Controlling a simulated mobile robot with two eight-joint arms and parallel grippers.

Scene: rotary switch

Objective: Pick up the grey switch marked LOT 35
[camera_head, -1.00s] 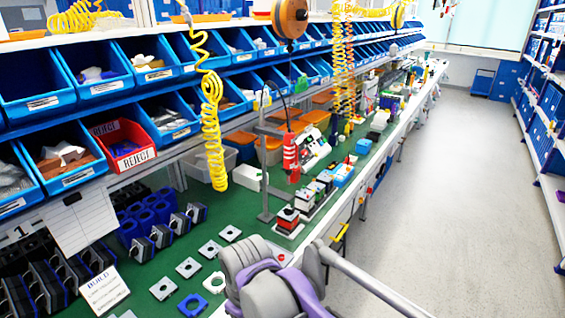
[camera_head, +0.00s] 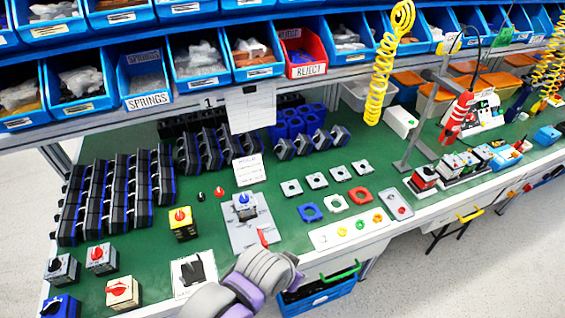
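Several switches stand at the left front of the green bench top. One grey switch with a red knob (camera_head: 101,258) stands beside another grey switch (camera_head: 62,269) at the far left. A pale switch with a red knob (camera_head: 123,292) is nearer the front. A grey switch with a blue knob (camera_head: 244,207) sits on a grey plate farther right. Their markings are too small to read, so I cannot tell which is LOT 35. A grey and purple part of my arm (camera_head: 258,276) shows at the bottom middle.
A yellow switch (camera_head: 183,223), a blue switch (camera_head: 60,307) and a white card with a black shape (camera_head: 187,281) are nearby. Rows of black parts (camera_head: 113,196) stand behind. Blue bins (camera_head: 147,80) line the back. A yellow coiled hose (camera_head: 381,75) hangs at the right.

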